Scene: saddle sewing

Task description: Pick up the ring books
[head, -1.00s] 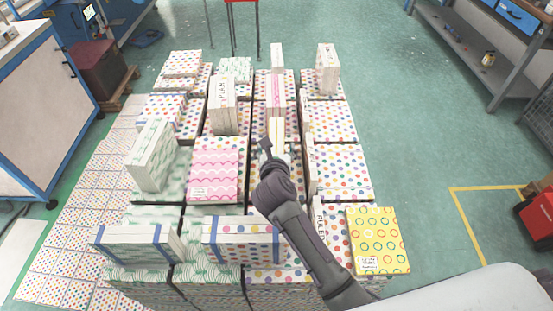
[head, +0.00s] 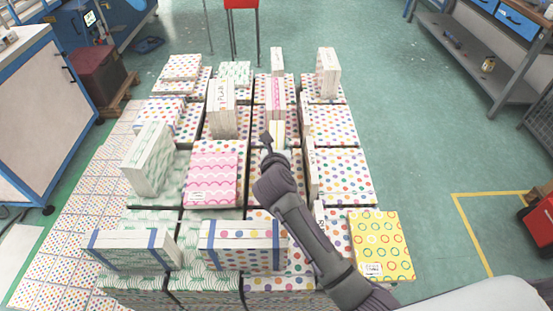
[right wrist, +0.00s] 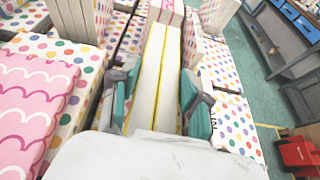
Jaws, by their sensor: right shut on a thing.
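My right gripper (right wrist: 160,105) is shut on a pair of upright ring books (right wrist: 156,75), white page blocks with thin yellow cover edges. In the head view the books (head: 277,133) show just past my right gripper (head: 272,145), among the stacks. I cannot tell whether they are clear of the stack below. Another ring book (head: 380,243), yellow with coloured rings, lies flat at the front right of the stacks. My left gripper is not in view.
Dotted and green-patterned book stacks fill the middle. A pink book (head: 213,172) lies left of my right gripper. Strapped bundles (head: 243,245) stand in front. Upright blocks (head: 222,108) stand behind and beside. Free floor (head: 420,130) lies right, before a grey shelf (head: 463,55).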

